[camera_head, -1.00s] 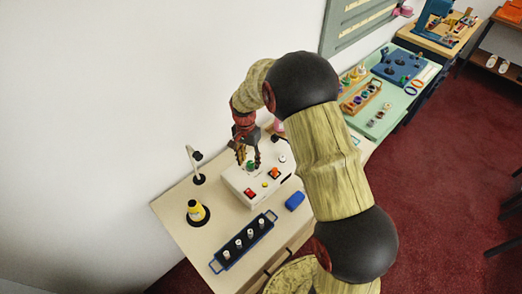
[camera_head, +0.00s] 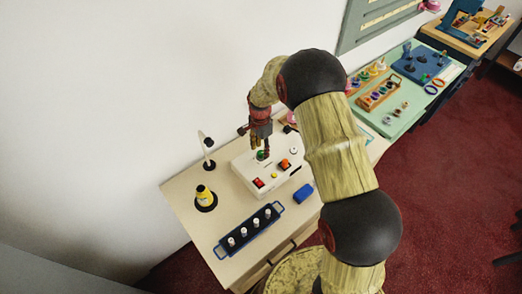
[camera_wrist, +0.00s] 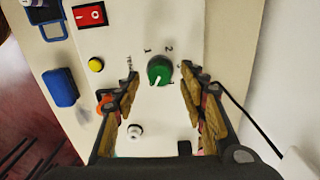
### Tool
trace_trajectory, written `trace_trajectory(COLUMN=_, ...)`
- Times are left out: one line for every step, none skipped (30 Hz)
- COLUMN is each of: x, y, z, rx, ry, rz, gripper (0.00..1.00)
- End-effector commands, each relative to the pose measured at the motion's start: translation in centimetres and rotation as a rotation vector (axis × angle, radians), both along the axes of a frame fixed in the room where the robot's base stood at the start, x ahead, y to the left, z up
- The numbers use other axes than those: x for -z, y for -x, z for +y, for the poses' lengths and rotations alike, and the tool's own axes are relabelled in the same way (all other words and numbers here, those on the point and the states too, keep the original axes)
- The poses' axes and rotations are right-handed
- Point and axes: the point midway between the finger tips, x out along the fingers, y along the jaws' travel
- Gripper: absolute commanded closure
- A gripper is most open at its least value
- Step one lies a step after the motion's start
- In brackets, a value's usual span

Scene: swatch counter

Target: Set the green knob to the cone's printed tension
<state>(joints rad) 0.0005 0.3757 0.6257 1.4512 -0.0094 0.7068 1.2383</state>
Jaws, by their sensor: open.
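The green knob (camera_head: 262,155) sits on top of the white control box (camera_head: 249,176). In the wrist view the knob (camera_wrist: 159,71) has a white pointer line towards its lower left, with printed numbers around it; 1 and 2 are readable. My gripper (camera_wrist: 160,84) is open, with a finger on each side of the knob and visible gaps. In the head view my gripper (camera_head: 262,146) hangs just over the knob. The yellow cone (camera_head: 204,195) stands on a black round base at the left of the counter. Its print is too small to read.
The box also carries a red switch (camera_wrist: 90,15), a yellow button (camera_wrist: 96,65) and an orange control partly behind a finger. A blue block (camera_head: 304,193) and a blue rack of white-topped pegs (camera_head: 222,250) are in front. A thin post (camera_head: 206,148) stands behind the cone.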

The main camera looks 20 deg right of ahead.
Motion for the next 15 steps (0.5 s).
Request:
trace_trajectory(x=0.51, y=0.04, z=0.0, rx=0.0, ry=0.0, rz=0.001, gripper=0.58)
trace_trajectory(x=0.72, y=0.03, z=-0.01, rx=0.0, ry=0.0, rz=0.001, gripper=0.58)
trace_trajectory(x=0.94, y=0.0, z=-0.01, rx=0.0, ry=0.0, rz=0.0, gripper=0.58)
trace_trajectory(x=1.08, y=-0.01, z=-0.01, rx=0.0, ry=0.0, rz=-0.001, gripper=0.58)
trace_trajectory(x=1.18, y=-0.02, z=-0.01, rx=0.0, ry=0.001, rz=-0.001, gripper=0.58)
trace_trajectory(x=1.27, y=-0.02, z=-0.01, rx=-0.001, ry=0.001, rz=-0.001, gripper=0.58)
trace_trajectory(x=1.32, y=-0.01, z=-0.02, rx=-0.001, ry=0.001, rz=-0.001, gripper=0.58)
trace_trajectory(x=1.34, y=-0.01, z=-0.02, rx=-0.001, ry=0.001, rz=-0.001, gripper=0.58)
trace_trajectory(x=1.35, y=-0.01, z=-0.02, rx=-0.001, ry=0.001, rz=-0.001, gripper=0.58)
trace_trajectory(x=1.35, y=-0.01, z=-0.01, rx=-0.001, ry=0.001, rz=-0.001, gripper=0.58)
trace_trajectory(x=1.35, y=0.0, z=-0.01, rx=-0.001, ry=0.0, rz=-0.001, gripper=0.58)
trace_trajectory(x=1.35, y=0.0, z=-0.01, rx=-0.001, ry=0.0, rz=-0.001, gripper=0.58)
trace_trajectory(x=1.35, y=0.0, z=-0.01, rx=-0.001, ry=0.0, rz=-0.001, gripper=0.58)
trace_trajectory(x=1.35, y=0.01, z=-0.01, rx=-0.001, ry=0.0, rz=-0.001, gripper=0.59)
trace_trajectory(x=1.34, y=0.01, z=-0.01, rx=-0.001, ry=0.0, rz=-0.001, gripper=0.61)
